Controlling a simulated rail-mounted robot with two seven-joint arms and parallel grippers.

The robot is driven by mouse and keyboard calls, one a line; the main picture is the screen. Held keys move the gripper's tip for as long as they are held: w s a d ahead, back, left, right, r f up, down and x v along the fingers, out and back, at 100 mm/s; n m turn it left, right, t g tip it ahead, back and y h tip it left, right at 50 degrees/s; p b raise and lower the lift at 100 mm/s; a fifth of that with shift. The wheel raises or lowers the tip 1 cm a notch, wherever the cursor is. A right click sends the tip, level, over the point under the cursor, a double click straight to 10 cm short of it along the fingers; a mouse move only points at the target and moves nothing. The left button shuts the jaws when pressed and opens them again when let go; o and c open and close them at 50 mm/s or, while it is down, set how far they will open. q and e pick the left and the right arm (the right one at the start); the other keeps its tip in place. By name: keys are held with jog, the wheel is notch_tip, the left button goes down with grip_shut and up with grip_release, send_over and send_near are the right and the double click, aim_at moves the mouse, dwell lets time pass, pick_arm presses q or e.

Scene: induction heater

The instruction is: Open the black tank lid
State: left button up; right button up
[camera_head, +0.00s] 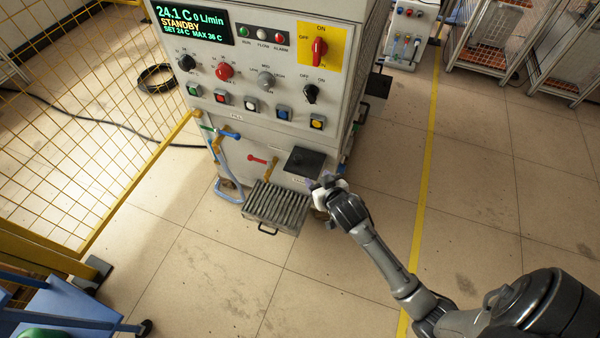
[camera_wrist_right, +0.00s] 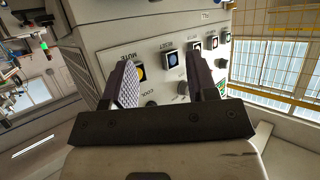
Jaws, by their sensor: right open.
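The black tank lid (camera_head: 304,161) is a flat dark square on the lower front of the heater cabinet (camera_head: 262,145), to the right of a red-handled valve. It appears to lie closed. My right gripper (camera_head: 325,182) is just below and to the right of the lid in the head view, and apart from it as far as I can tell. In the right wrist view its two fingers (camera_wrist_right: 160,62) are spread with nothing between them, and the cabinet's button panel shows beyond. I cannot make out the lid in that view. My left gripper is not in view.
A ribbed grey drawer-like unit (camera_head: 275,207) juts from the cabinet's foot, left of my right gripper. A blue hose (camera_head: 226,165) and red valve handle (camera_head: 257,159) are on the front. Yellow mesh fencing (camera_head: 80,130) stands at left.

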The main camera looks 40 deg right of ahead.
aim_at(299, 159)
jog(key=shift+t, duration=0.3)
jog(key=b+x, duration=0.2)
jog(key=x, duration=0.3)
jog(key=f+b+x, duration=0.1)
jog(key=b+x, duration=0.2)
jog(key=x, duration=0.1)
jog(key=s+f+b+x, duration=0.1)
jog(key=b+x, duration=0.2)
jog(key=x, duration=0.2)
jog(key=shift+w+d+f, duration=0.1)
jog(key=shift+w+d, duration=0.1)
jog(key=shift+w, duration=0.15)
jog(key=shift+w+d+f+b, duration=0.15)
jog(key=shift+w+b, duration=0.2)
jog(key=shift+w, duration=0.2)
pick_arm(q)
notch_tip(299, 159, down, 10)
pick_arm(e)
jog(key=shift+w, duration=0.15)
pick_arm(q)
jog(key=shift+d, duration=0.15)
pick_arm(e)
grip_shut()
